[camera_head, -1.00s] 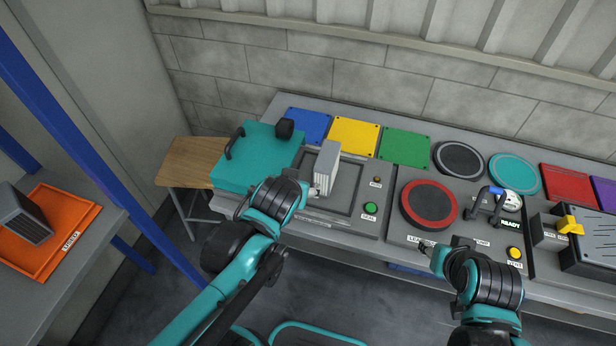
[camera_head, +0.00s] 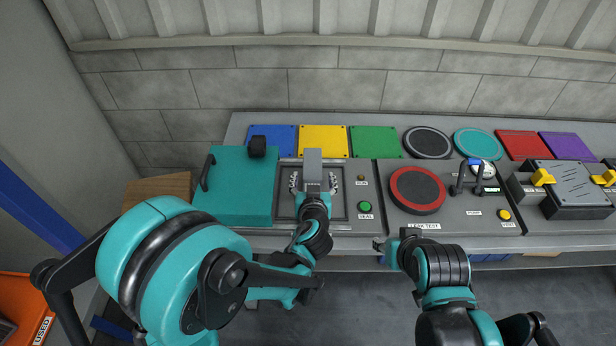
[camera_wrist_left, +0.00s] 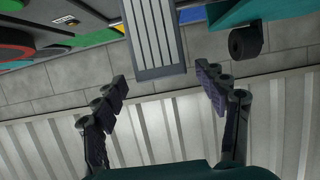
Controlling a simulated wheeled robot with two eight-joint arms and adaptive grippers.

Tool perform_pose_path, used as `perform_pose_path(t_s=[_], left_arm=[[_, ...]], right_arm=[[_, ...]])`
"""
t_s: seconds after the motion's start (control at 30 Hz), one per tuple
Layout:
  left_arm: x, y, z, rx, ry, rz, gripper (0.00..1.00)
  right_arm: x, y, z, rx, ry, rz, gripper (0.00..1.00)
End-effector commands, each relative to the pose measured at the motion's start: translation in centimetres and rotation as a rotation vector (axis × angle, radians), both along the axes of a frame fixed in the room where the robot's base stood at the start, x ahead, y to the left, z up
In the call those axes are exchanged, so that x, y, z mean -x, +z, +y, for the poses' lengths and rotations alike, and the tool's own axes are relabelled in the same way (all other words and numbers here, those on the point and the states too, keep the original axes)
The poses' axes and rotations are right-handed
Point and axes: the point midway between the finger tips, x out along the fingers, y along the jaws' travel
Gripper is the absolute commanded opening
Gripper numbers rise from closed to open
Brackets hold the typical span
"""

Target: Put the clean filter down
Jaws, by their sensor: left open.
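The clean filter (camera_head: 313,165), a light grey ribbed block, stands upright at the framed recess (camera_head: 284,206) in the bench, left of the green button. It also shows at the top of the left wrist view (camera_wrist_left: 153,32). My left gripper (camera_head: 314,183) is open, with one finger on each side of the filter. In the left wrist view the fingers (camera_wrist_left: 163,85) are spread wide, with visible gaps to the filter. The filter's base is partly hidden by my gripper. My right gripper (camera_head: 379,246) is by the bench's front edge; its jaws are too small to read.
A teal lid or box (camera_head: 235,190) with a handle and black knob stands left of the recess. A red-rimmed disc (camera_head: 417,191) and a blue-topped clamp (camera_head: 472,172) are to the right. Coloured plates line the back. An orange tray (camera_head: 30,295) marked USED is lower left.

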Motion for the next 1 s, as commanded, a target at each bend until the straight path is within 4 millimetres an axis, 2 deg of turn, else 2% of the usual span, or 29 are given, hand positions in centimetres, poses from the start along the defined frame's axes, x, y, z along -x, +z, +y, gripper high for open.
perform_pose_path(t_s=[0.33, 0.57, 0.8, 0.87, 1.0], left_arm=[[-3.4, -1.3, 0.3, -0.001, 0.003, 0.000, 0.72], [-6.7, -2.4, 0.4, -0.001, 0.002, 0.000, 0.72], [-7.0, -2.3, 0.4, 0.000, 0.001, 0.001, 0.72], [-7.0, -2.3, 0.4, 0.000, 0.001, 0.001, 0.59], [-7.0, -2.3, 0.4, -0.001, 0.001, 0.001, 0.22]], right_arm=[[0.0, -1.3, 0.0, 0.000, 0.000, 0.000, 0.40], [0.0, -2.6, 0.0, 0.000, 0.000, 0.000, 0.40], [0.0, -2.5, 0.0, 0.000, 0.000, 0.000, 0.40], [0.0, -2.5, 0.0, 0.000, 0.000, 0.000, 0.40], [0.0, -2.5, 0.0, 0.000, 0.000, 0.000, 0.40]])
